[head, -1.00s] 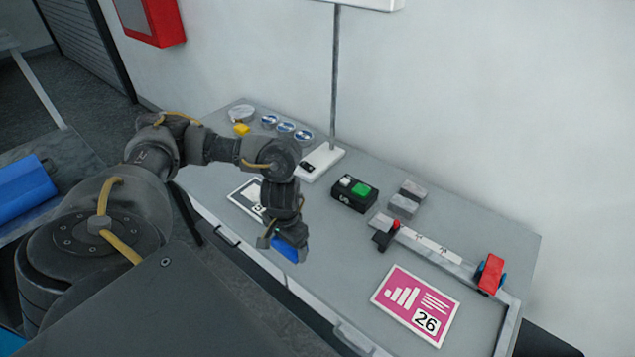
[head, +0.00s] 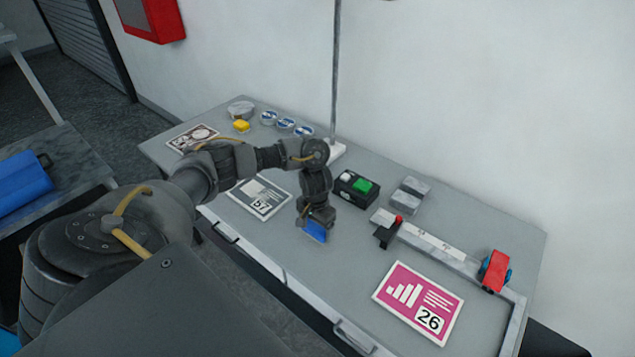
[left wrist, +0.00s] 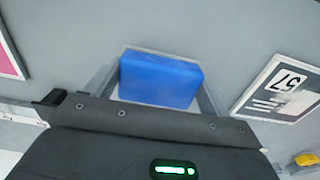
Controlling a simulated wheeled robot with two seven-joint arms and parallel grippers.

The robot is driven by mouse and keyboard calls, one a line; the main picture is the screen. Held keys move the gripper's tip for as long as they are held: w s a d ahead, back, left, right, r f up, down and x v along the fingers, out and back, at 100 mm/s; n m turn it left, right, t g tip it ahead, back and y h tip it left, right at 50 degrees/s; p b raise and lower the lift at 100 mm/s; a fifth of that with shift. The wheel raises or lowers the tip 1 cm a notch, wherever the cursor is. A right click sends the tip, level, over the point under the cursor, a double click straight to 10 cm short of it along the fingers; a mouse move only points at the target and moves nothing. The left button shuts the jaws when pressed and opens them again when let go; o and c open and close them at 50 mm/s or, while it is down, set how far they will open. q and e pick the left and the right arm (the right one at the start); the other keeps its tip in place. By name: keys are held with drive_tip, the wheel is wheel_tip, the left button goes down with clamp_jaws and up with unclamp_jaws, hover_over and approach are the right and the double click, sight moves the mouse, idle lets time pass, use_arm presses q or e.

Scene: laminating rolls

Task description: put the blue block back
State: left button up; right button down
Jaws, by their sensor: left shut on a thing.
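The blue block (head: 315,231) is held in my left gripper (head: 314,224), over the grey table between the card numbered 57 (head: 258,198) and the pink card numbered 26 (head: 418,303). In the left wrist view the blue block (left wrist: 160,80) sits between the two fingers, which are shut on it. A pale patch shows around the block there; I cannot tell what it is. The gap between block and table is hard to judge. My right gripper is not in view.
A black box with a green button (head: 356,188) and grey blocks (head: 408,194) stand behind the gripper. A rail with a red-and-blue piece (head: 494,271) runs at the right. A yellow block (head: 241,126) and several round tins lie at the back left. Table around the gripper is clear.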

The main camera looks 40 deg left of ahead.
sight(318, 233)
use_arm(q)
drive_tip(key=shift+w+f, duration=0.35)
drive_tip(key=shift+w+f, duration=0.1)
drive_tip(key=shift+f, duration=1.55)
drive_tip(key=shift+f, duration=0.1)
drive_tip(key=o, duration=0.8)
wheel_tip(318, 233, up, 12)
drive_tip(key=p, duration=0.2)
drive_tip(key=shift+p, duration=0.35)
